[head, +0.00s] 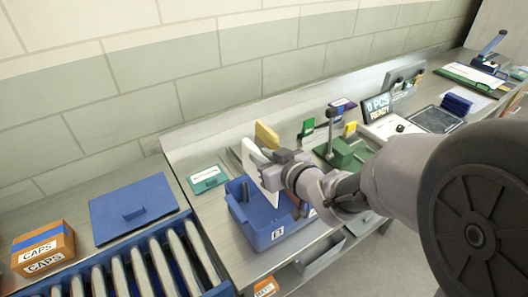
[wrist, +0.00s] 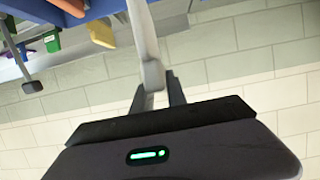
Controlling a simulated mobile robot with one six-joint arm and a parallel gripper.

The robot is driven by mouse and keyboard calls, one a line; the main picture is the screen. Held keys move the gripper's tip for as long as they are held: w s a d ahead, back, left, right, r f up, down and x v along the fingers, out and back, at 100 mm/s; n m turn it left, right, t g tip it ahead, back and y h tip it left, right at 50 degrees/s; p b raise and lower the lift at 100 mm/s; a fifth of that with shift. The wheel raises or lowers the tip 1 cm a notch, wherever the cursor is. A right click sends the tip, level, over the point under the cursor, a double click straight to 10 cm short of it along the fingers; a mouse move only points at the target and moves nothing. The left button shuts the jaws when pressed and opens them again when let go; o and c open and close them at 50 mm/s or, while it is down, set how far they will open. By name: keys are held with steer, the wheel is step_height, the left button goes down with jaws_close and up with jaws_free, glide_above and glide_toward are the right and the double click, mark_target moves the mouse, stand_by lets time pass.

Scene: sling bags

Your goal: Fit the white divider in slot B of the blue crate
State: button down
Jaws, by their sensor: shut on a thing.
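The white divider (head: 255,158) is held in my gripper (head: 272,172), seen in the head view above the blue crate (head: 242,218). It also shows in the wrist view (wrist: 143,32), running upward from between the fingertips of my gripper (wrist: 156,82). The jaws are shut on it. The divider stands roughly upright; its lower part is over or inside the crate, and I cannot tell whether it touches a slot. The crate has a white label (head: 277,233) on its front, too small to read surely. My gripper and arm hide the crate's right part, and slot B cannot be made out.
A blue panel (head: 133,208), an orange CAPS box (head: 43,248) and a rack of grey plates (head: 140,272) are to the left. A green fixture (head: 342,152) stands beyond my arm.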

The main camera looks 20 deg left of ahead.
steer(key=b, duration=0.5)
glide_above(262, 191)
steer(key=shift+w+f, duration=0.15)
steer(key=shift+f, duration=1.25)
steer(key=shift+w+f, duration=0.1)
steer(key=shift+f, duration=1.25)
steer(key=shift+f+b, duration=0.4)
steer(key=shift+b, duration=0.2)
step_height(262, 191, down, 10)
steer(key=b, duration=0.9)
steer(key=shift+b, duration=0.3)
stand_by(1.2)
steer(key=c, duration=1.8)
jaws_free()
steer(key=shift+f, duration=0.15)
steer(key=o, duration=0.5)
steer(key=shift+o, duration=0.2)
